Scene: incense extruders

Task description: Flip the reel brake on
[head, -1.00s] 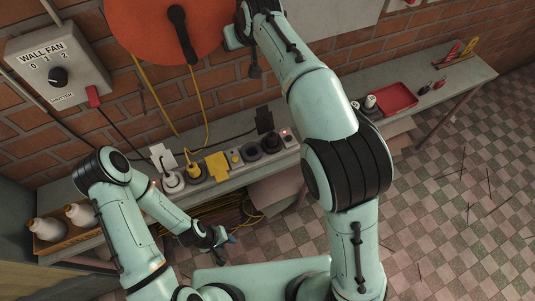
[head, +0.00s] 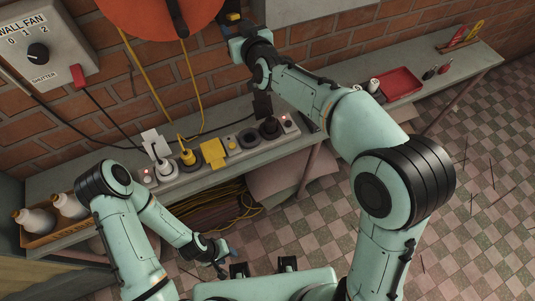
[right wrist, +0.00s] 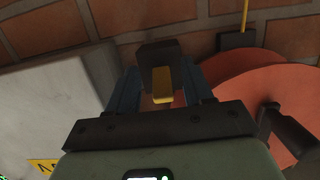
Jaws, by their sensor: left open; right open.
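The reel brake appears to be a dark block with a yellow lever (head: 233,17), just right of the orange reel (head: 145,14) on the wall. In the right wrist view the yellow lever (right wrist: 163,84) and the dark block (right wrist: 160,54) show between my two blue fingers. My right gripper (head: 231,29) is open at the brake, with a finger on either side in its own view. Whether a finger touches the lever, I cannot tell. My left gripper (head: 225,260) is open and empty, low in front of the bench.
The bench (head: 335,115) runs along the brick wall with a power strip (head: 215,160), plugs and a red tray (head: 400,83). Yellow cords hang from the reel. A wall fan switch box (head: 45,40) is at left.

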